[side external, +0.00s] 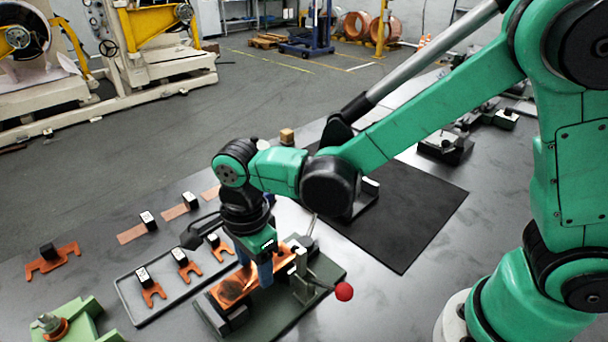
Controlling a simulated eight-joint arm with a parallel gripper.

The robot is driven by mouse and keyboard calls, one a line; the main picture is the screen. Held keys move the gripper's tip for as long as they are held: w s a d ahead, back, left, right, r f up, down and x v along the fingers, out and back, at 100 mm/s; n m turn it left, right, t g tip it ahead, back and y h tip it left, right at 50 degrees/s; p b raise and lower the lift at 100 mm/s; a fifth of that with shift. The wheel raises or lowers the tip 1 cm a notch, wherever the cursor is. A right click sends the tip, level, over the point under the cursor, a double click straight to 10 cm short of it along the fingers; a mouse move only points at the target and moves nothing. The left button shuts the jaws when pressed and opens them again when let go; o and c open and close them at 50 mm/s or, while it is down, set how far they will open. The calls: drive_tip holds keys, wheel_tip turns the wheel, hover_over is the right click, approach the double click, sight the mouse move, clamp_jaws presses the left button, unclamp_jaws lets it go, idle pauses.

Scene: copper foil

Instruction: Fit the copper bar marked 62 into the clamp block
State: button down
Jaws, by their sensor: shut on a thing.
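The clamp block (225,325) stands on a dark green base plate at the bottom centre, with a lever ending in a red knob (343,291). My gripper (263,276) points down over the block, its fingers low between the block's ends. It is shut on a copper bar (232,289), which lies along the block at a slant. The fingers hide the bar's middle, and I cannot tell whether it rests fully in the block. I cannot read a 62 on it.
A grey tray (136,316) with several black-topped copper forks lies left of the block. Flat copper bars (133,234) with black tops lie behind it. A copper piece (52,262) and a green fixture (75,326) are far left.

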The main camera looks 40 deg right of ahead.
drive_tip(key=shift+f, duration=0.5)
idle(0.3)
drive_tip(key=c, duration=0.6)
unclamp_jaws()
drive_tip(key=shift+r, duration=0.15)
drive_tip(key=shift+r, duration=1.4)
drive_tip(key=o, duration=0.6)
